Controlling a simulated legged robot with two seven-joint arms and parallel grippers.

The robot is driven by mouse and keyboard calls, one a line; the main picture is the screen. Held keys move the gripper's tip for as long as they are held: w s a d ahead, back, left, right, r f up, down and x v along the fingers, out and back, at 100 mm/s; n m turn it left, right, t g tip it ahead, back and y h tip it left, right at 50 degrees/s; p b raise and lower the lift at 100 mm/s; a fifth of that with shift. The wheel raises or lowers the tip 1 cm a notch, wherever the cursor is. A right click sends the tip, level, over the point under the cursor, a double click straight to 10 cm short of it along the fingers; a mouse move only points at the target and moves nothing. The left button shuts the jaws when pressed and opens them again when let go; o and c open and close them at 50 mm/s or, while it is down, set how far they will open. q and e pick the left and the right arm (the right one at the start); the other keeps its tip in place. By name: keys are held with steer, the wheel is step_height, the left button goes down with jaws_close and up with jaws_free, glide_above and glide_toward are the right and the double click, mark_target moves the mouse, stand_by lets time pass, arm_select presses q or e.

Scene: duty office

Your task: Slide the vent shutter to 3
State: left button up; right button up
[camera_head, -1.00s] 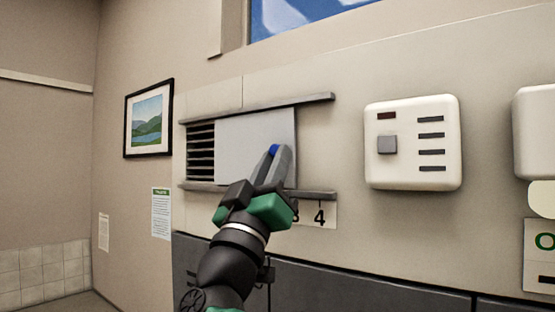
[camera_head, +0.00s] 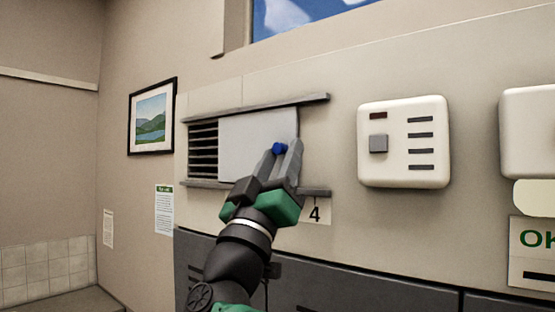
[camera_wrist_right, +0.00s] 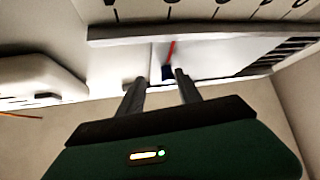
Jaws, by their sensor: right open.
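The vent shutter (camera_head: 250,140) is a pale grey panel between two rails, with dark open slats (camera_head: 203,152) showing to its left. A number strip lies under the lower rail. Its 4 (camera_head: 314,214) is readable, while my gripper and wrist hide the lower numbers in the head view. My left gripper is not in view.
A white switch box (camera_head: 403,142) is on the wall right of the vent, with another (camera_head: 528,130) at the right edge. Dark cabinets (camera_head: 350,285) run below. A framed picture (camera_head: 152,116) and a notice (camera_head: 164,209) hang to the left.

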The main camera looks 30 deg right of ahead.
steer(key=shift+w+d+f, duration=0.15)
steer(key=shift+w, duration=0.25)
steer(key=shift+f, duration=0.25)
steer(key=b+v, duration=0.9)
steer(key=v, duration=0.7)
steer(key=shift+s+a+b, duration=0.15)
steer(key=shift+a+b, duration=0.15)
